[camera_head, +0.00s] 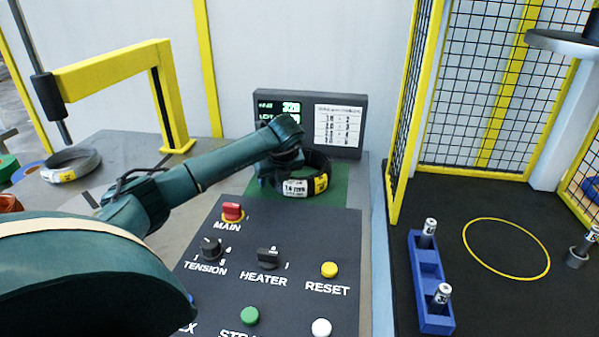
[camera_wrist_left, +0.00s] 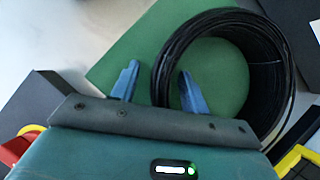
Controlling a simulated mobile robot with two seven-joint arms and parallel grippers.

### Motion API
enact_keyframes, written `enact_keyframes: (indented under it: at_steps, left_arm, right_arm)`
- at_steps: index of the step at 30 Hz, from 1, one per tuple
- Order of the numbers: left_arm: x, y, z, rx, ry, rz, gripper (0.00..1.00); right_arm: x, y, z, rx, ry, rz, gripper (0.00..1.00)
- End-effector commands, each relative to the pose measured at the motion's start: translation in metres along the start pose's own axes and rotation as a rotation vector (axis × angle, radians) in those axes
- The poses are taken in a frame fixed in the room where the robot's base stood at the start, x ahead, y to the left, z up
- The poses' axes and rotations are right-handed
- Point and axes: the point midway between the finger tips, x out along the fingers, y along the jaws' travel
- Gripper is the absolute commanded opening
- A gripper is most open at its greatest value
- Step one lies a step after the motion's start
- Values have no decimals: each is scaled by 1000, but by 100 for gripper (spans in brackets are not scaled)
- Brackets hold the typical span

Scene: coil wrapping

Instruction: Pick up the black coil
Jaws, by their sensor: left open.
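The black coil (camera_head: 321,163) lies on a green mat (camera_head: 334,194) behind the control panel, with white and yellow labels on its near side. It also shows in the left wrist view (camera_wrist_left: 284,82) as a wound black ring. My left gripper (camera_head: 274,180) is above the coil's left side, and its arm hides part of the coil. In the left wrist view its two blue fingers (camera_wrist_left: 158,72) are apart. The left side of the coil's ring appears between them, with one finger over the opening and the other outside. Whether they touch the coil cannot be told. My right gripper is out of view.
The control panel (camera_head: 300,224) with knobs and buttons is in front of the mat. A display (camera_head: 310,122) stands behind it. A grey coil (camera_head: 72,164) and a yellow post (camera_head: 168,100) are at left. A mesh fence (camera_head: 408,110) and blue rack (camera_head: 430,272) are at right.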

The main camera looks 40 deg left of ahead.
Motion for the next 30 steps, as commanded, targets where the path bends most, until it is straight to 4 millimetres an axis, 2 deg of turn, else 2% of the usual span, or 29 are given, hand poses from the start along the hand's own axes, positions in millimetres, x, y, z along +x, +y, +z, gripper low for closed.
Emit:
enact_keyframes:
  at_steps: [5,21,30]
  left_arm:
    - [0,0,0,0,0,0,44]
    - [0,0,0,1,0,0,0]
    - [0,0,0,2,1,1,0]
  right_arm:
    - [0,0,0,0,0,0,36]
    - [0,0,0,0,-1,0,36]
    - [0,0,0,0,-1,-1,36]
